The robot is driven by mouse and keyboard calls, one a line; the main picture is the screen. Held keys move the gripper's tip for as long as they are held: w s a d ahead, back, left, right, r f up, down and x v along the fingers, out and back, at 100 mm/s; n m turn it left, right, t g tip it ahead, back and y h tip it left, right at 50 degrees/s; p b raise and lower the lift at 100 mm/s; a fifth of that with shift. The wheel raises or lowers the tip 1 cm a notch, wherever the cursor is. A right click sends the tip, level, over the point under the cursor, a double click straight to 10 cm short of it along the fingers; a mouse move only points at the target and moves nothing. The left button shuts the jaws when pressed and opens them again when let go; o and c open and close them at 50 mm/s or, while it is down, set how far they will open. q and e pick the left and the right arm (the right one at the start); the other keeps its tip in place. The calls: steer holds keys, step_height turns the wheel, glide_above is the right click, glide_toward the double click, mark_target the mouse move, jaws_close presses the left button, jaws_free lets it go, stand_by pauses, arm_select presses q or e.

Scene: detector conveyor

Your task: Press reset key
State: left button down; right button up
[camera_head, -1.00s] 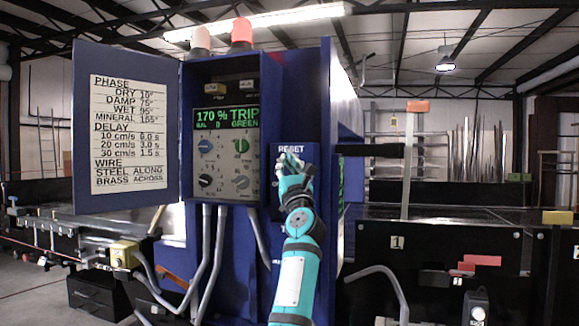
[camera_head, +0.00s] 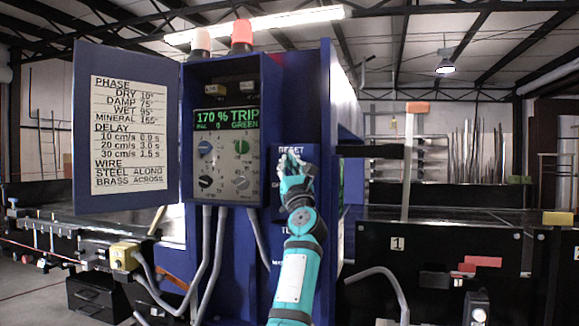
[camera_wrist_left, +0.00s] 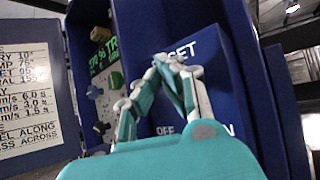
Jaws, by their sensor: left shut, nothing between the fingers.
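The reset key's panel (camera_head: 279,152), labelled RESET, is on the front of the blue cabinet, right of the display box. My left gripper (camera_head: 290,153) is in front of this panel with its fingers shut and empty. In the left wrist view my left gripper (camera_wrist_left: 168,62) has its fingertips together just below the lettering on the blue panel (camera_wrist_left: 205,62). The key itself is hidden behind the fingers, and I cannot tell whether they touch it. The display (camera_head: 227,118) reads 170 % TRIP and GREEN. My right gripper is not in view.
The open blue door (camera_head: 125,200) with a printed settings sheet (camera_head: 128,132) stands left of the knob panel (camera_head: 224,166). Two lamps, one whitish (camera_head: 201,42) and one red (camera_head: 242,36), top the cabinet. Grey conduits (camera_head: 203,260) hang below it. Conveyor sections lie on both sides.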

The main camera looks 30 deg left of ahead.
arm_select(q)
steer(key=shift+w, duration=0.2)
steer(key=shift+s, duration=0.15)
stand_by(0.3)
steer(key=shift+s+d+p, duration=0.15)
steer(key=shift+s+p, duration=0.2)
steer(key=shift+s, duration=0.45)
steer(key=s+p, duration=0.2)
steer(key=p, duration=0.1)
steer(key=s+d+p, duration=0.1)
steer(key=s+p, duration=0.2)
steer(key=shift+w+d+f, duration=0.1)
steer(key=shift+w+f, duration=0.05)
stand_by(0.7)
